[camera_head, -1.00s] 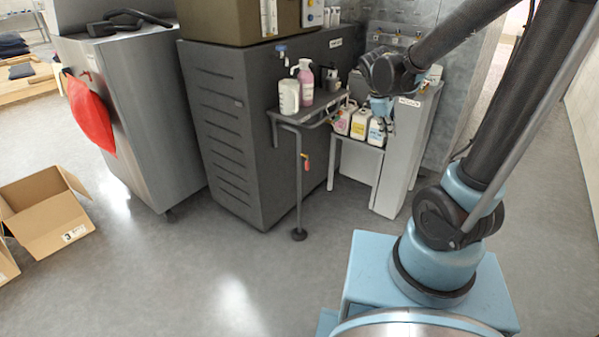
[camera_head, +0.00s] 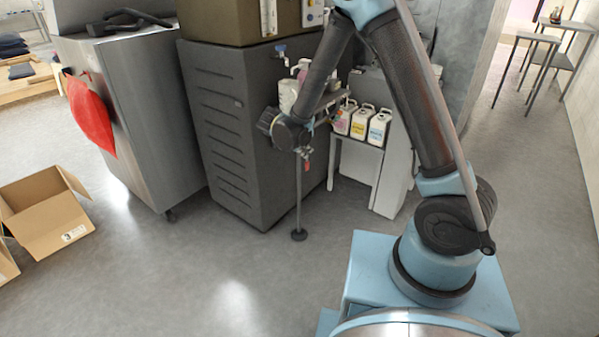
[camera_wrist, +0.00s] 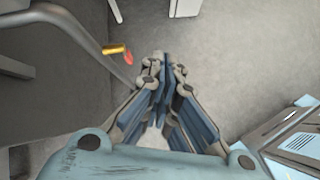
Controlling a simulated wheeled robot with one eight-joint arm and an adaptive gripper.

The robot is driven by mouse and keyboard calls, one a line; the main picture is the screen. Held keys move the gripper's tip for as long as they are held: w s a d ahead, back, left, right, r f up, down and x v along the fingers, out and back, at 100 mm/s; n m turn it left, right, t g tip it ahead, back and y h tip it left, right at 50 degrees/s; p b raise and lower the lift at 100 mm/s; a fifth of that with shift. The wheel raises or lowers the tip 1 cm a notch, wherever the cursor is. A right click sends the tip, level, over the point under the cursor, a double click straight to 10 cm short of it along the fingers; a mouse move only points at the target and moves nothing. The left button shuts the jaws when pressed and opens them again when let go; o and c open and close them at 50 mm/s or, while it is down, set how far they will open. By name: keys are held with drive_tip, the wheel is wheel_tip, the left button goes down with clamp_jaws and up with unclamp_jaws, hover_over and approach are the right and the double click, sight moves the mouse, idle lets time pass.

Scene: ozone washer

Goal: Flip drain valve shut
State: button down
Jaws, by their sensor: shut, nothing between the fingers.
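The drain valve has a small brass body (camera_wrist: 115,50) and a red lever (camera_wrist: 129,58), to the left of my fingertips in the wrist view. In the head view, the red lever (camera_head: 307,165) hangs low beside the upright post, just below my wrist. My gripper (camera_wrist: 163,70) is shut and empty. Its fingers point down past the valve and are apart from the lever in the wrist view. In the head view, my wrist hides the upper post and most of the gripper.
A grey bent pipe (camera_wrist: 85,35) runs along the left of the wrist view. Several white jugs (camera_head: 378,128) stand on a small stand at right. A dark louvred cabinet (camera_head: 225,140) stands behind. The floor (camera_head: 200,270) in front is clear. An open carton (camera_head: 45,215) lies at left.

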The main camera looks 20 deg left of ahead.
drive_tip(key=s+a+f+n+t, duration=0.1)
drive_tip(key=s+a+f+n, duration=0.3)
drive_tip(key=a+f, duration=0.3)
drive_tip(key=shift+s+a+f, duration=0.25)
drive_tip(key=shift+a+f, duration=0.1)
drive_tip(key=shift+a, duration=0.15)
drive_tip(key=shift+t, duration=0.3)
drive_tip(key=shift+w+d+r+x, duration=0.1)
drive_tip(key=shift+w+r+x, duration=0.25)
drive_tip(key=shift+x, duration=1.8)
drive_tip(key=shift+w+d+r+x, duration=0.1)
drive_tip(key=shift+w+r+x, duration=0.15)
drive_tip(key=shift+x, duration=1.9)
drive_tip(key=shift+w+r+x, duration=0.25)
drive_tip(key=shift+r+x, duration=0.15)
drive_tip(key=shift+x, duration=1.75)
